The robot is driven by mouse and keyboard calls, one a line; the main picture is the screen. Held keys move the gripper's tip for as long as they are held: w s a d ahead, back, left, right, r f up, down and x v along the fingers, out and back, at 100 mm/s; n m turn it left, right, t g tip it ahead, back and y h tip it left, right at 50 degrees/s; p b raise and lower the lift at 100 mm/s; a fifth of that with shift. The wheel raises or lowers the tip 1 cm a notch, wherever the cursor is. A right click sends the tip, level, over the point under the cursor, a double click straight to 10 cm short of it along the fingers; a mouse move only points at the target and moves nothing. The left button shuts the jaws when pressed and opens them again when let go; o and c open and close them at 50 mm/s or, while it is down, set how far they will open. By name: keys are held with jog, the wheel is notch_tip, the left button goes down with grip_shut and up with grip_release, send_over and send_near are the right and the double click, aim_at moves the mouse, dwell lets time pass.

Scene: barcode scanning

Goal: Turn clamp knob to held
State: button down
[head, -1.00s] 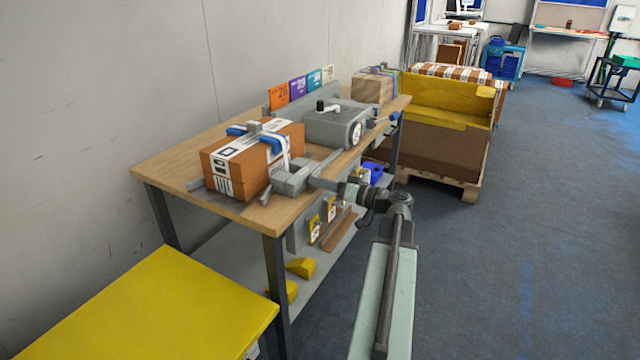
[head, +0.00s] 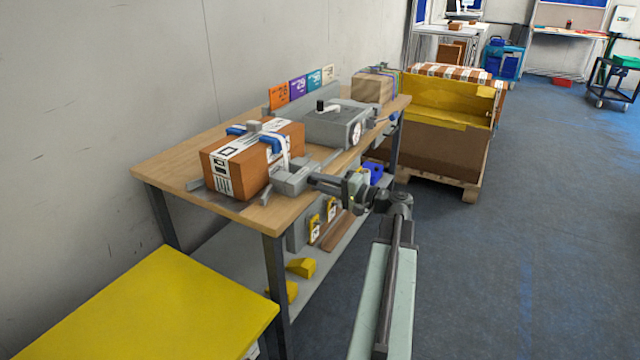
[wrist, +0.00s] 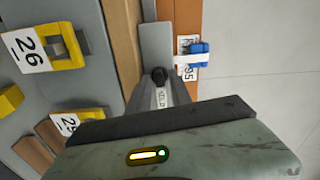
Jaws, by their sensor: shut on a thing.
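The clamp (head: 291,180) is a grey block at the front edge of the wooden bench, beside an orange-brown box (head: 232,178) with white labels and a blue-ended strap. My gripper (head: 314,181) reaches it from the right, level with the clamp's outer face. It is shut on the clamp knob, which the jaws mostly hide in the head view. In the wrist view a dark round knob end (wrist: 159,75) shows at the clamp, with a pale label (wrist: 162,98) that seems to read HELD. My gripper's housing covers the bottom of that view.
A grey device (head: 336,125) with a black-topped handle and a round dial stands further along the bench (head: 165,168). Yellow numbered holders (wrist: 67,45) hang below the bench edge.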

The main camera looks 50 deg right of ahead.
jog(key=shift+m, duration=0.7)
jog(key=c, duration=1.5)
grip_release()
jog(key=shift+s, duration=0.15)
jog(key=v, duration=0.7)
jog(key=shift+s+d, duration=0.1)
jog(key=shift+s, duration=0.2)
